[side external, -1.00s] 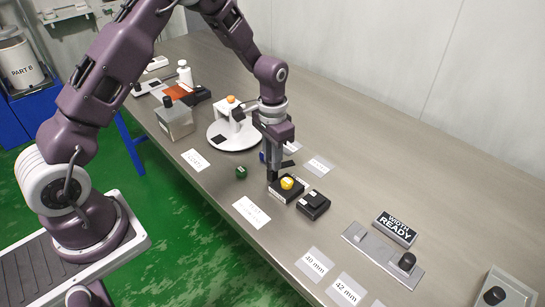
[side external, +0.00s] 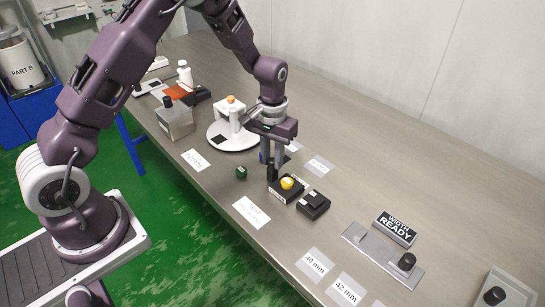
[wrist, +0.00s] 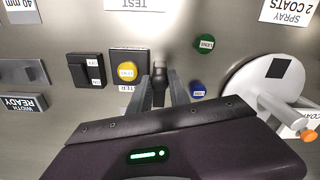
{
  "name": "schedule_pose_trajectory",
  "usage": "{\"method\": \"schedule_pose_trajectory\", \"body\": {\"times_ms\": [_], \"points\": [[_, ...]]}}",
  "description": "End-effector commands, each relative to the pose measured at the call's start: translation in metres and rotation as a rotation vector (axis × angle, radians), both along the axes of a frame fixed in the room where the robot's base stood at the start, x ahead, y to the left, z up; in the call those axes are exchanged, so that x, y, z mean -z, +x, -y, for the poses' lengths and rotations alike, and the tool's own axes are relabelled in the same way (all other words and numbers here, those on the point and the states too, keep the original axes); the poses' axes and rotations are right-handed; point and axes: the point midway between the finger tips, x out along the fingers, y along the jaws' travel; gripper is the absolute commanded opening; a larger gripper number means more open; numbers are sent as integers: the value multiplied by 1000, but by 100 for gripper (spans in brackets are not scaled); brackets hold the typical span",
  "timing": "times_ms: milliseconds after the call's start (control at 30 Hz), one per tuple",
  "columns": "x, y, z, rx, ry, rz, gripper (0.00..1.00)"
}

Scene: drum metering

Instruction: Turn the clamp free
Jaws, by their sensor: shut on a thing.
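A black block (side external: 279,195) with a yellow round lens (side external: 287,183) on top lies on the bench; in the wrist view the yellow lens (wrist: 127,71) is left of my fingers. A small dark upright piece, which looks like the clamp (side external: 271,172), stands at the block's edge. My gripper (side external: 275,163) points down and is shut on this clamp. In the wrist view the clamp (wrist: 159,74) shows between the two fingertips (wrist: 160,84). The fingers hide part of it, and I cannot tell whether it still bears on the block.
A second black block (side external: 313,205) lies close beside the first. A green piece (side external: 241,172) and a blue piece (wrist: 198,90) lie near my fingers. A white round stand (side external: 228,138) is behind. A metal plate (side external: 375,250) with a black knob lies right; open bench lies beyond.

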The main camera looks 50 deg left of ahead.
Motion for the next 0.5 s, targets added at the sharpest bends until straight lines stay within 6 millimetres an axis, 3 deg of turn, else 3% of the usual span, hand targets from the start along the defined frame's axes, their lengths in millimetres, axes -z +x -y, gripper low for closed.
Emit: {"method": "schedule_pose_trajectory", "body": {"times_ms": [267, 300, 400, 500], "points": [[-1, 1, 0, -2, 0, 2, 0], [-1, 1, 0, -2, 0, 2, 29], [-1, 1, 0, -1, 0, 2, 45], [0, 1, 0, -1, -1, 1, 45]]}}
